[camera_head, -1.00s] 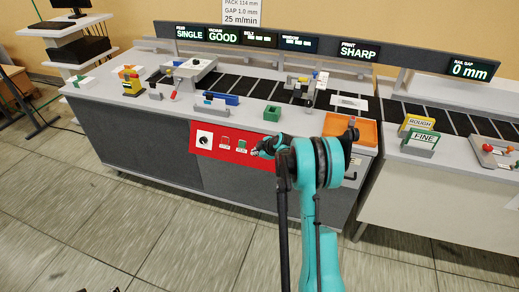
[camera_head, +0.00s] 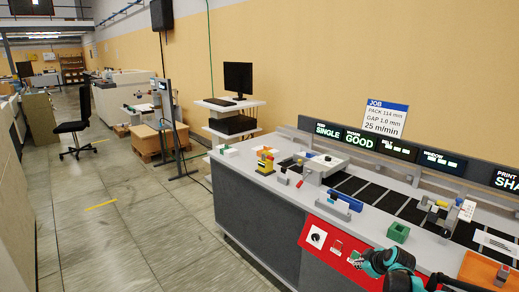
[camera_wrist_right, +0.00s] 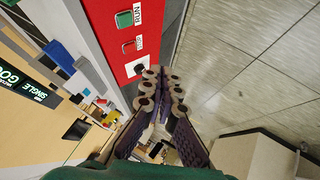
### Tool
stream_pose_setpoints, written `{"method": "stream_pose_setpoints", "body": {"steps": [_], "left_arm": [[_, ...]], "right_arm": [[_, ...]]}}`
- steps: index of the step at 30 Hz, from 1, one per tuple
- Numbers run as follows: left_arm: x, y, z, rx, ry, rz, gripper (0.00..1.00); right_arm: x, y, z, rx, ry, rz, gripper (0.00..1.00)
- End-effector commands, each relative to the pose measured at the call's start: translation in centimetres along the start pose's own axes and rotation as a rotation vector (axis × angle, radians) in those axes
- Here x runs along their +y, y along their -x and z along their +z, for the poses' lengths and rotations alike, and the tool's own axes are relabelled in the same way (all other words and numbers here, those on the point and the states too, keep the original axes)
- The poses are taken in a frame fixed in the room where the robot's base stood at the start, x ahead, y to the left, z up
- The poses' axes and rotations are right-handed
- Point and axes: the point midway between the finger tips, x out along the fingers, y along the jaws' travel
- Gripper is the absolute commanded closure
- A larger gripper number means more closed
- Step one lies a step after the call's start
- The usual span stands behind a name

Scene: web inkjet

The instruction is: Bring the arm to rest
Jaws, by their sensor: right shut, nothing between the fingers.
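My right gripper (camera_head: 372,262) shows at the lower right of the head view, in front of the console's red panel (camera_head: 318,256). Its teal arm enters from the bottom right. In the wrist view its dark, ribbed fingers (camera_wrist_right: 158,78) are together with nothing between them. The green RUN button (camera_wrist_right: 124,20) and a red button (camera_wrist_right: 128,47) on the panel are beside the fingertips in that view, apart from them as far as I can tell. My left gripper is not in view.
The grey console (camera_head: 255,225) carries a belt, a green block (camera_head: 398,232) and a yellow-and-red item (camera_head: 265,162). Display screens (camera_head: 359,137) line its back. A monitor stand (camera_head: 231,120) and an office chair (camera_head: 72,127) stand farther off. The tiled floor (camera_head: 140,220) at left is clear.

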Motion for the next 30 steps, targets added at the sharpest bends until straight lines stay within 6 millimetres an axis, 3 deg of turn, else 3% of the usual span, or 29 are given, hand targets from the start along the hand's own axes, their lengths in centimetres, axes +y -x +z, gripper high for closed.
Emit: {"method": "stream_pose_setpoints", "body": {"steps": [1,4,11,15,21,25,30], "left_arm": [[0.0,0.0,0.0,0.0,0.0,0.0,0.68],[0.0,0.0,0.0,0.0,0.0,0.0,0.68],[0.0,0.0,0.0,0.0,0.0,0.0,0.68],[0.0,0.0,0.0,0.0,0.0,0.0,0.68],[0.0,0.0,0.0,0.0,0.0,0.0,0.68],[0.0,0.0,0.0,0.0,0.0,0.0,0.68],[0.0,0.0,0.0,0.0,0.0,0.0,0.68]], "right_arm": [[-1.7,2.4,-1.7,-0.008,-0.033,-0.01,1.0],[-4.7,6.3,-3.8,-0.028,-0.116,-0.021,1.0],[-12.5,15.0,-5.9,-0.073,-0.3,-0.029,1.0],[-17.6,19.4,-5.3,-0.098,-0.413,-0.024,1.0],[-24.2,24.1,-2.6,-0.125,-0.567,-0.004,1.0],[-27.2,25.6,-0.6,-0.134,-0.645,0.01,1.0],[-29.1,26.3,0.9,-0.139,-0.701,0.022,1.0]]}}
